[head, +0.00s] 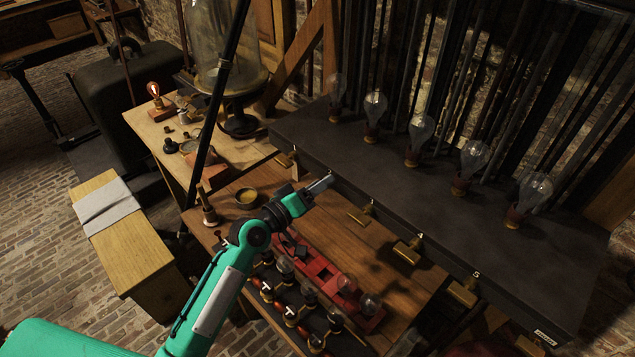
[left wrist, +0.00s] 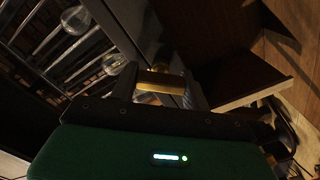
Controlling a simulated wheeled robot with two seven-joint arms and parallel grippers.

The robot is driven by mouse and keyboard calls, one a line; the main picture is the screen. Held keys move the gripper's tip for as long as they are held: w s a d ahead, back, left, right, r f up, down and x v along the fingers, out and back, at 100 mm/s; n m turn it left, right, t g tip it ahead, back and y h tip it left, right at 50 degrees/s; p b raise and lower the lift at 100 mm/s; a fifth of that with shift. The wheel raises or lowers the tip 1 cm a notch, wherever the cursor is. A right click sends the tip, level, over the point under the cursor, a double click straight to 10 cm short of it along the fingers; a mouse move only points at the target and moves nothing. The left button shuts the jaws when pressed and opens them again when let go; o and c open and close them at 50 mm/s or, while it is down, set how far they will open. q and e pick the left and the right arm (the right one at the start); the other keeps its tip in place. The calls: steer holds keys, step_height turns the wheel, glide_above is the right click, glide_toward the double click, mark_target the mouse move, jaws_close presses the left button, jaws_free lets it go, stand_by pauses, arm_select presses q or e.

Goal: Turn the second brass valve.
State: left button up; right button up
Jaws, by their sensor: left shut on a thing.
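A dark bench (head: 400,185) carries a row of brass valves along its front edge. The first valve (head: 286,158) is at the far left; the third (head: 362,213), fourth (head: 409,250) and fifth (head: 464,291) lie to the right. My left gripper (head: 322,185) is at the edge between the first and third, where its fingers hide the second valve. In the left wrist view, a brass valve handle (left wrist: 160,88) lies across between the fingers, and the gripper is shut on it. My right gripper is in neither view.
Several clear glass bulbs (head: 419,131) stand unlit on the bench. Below my left arm, the wooden table (head: 330,235) holds a red rack (head: 318,268) and black-topped jars.

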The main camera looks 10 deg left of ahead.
arm_select(q)
steer(key=n+p, duration=0.1)
steer(key=n, duration=0.3)
steer(key=shift+n+p, duration=0.85)
steer(key=shift+n, duration=1.15)
steer(key=shift+f, duration=0.1)
steer(key=shift+n, duration=0.3)
steer(key=o, duration=1)
steer(key=shift+c, duration=0.2)
steer(key=shift+a, duration=0.1)
